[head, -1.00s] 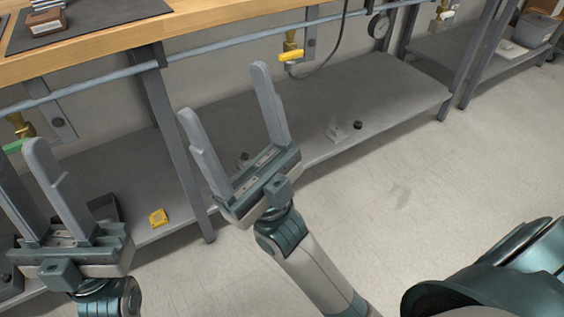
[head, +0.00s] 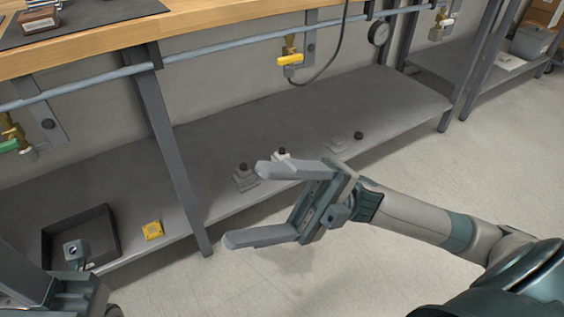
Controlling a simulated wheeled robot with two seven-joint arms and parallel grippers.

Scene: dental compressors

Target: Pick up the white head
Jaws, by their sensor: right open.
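A small whitish piece with a dark top (head: 282,154) stands on the grey lower shelf, its lower part hidden behind a finger of my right gripper; it may be the white head. A pale grey stepped piece (head: 337,144) sits farther right on the shelf, and a darker grey stepped piece with a black knob (head: 244,178) stands to the left. My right gripper (head: 246,204) is open and empty, pointing left in front of the shelf, with its upper finger overlapping the pieces in the picture. My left gripper (head: 50,290) is partly cut off at the lower left.
A black tray (head: 112,238) with a small grey part (head: 76,250) in it and a yellow block (head: 153,230) lie on the shelf's left. A small black knob (head: 358,135) lies at right. A table leg (head: 172,150) and the wooden bench top (head: 220,27) border the space.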

